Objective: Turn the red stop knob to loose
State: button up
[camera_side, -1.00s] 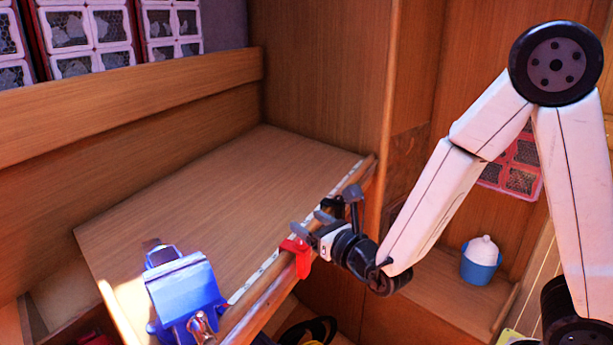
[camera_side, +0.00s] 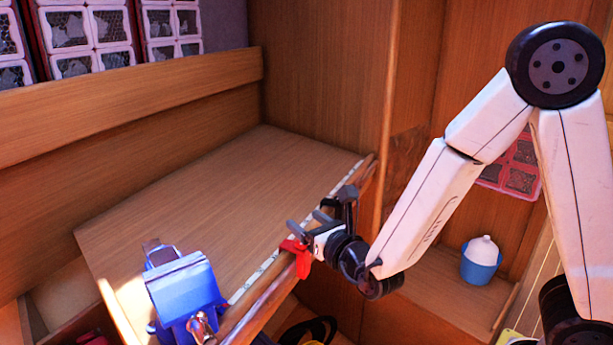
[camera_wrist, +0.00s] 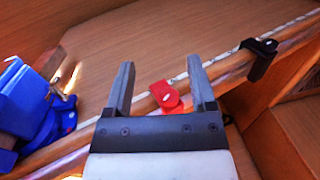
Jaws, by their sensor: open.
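The red stop knob (camera_side: 299,257) sits on the front rail of the wooden worktop. In the wrist view the red knob (camera_wrist: 166,95) shows between my two fingers, nearer the right one, with a small white mark on it. My gripper (camera_side: 307,221) is open, its fingers around the knob in the wrist view (camera_wrist: 160,75). I see no clear contact between fingers and knob. The lower part of the knob is partly hidden by my gripper body in the wrist view.
A blue vise (camera_side: 185,290) stands on the rail to the left. A black clamp-like piece (camera_wrist: 262,58) sits on the rail to the right. A blue and white pot (camera_side: 481,260) stands on the lower shelf. The worktop (camera_side: 200,200) is clear.

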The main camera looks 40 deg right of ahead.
jog(key=m+g+h, duration=0.3)
jog(key=m+h, duration=0.2)
jog(key=h, duration=0.2)
send_near(302, 245)
jog(key=shift+x, duration=1.75)
jog(key=shift+d+f, duration=0.1)
jog(key=shift+x, duration=3.9)
jog(key=shift+c, duration=0.2)
grip_shut()
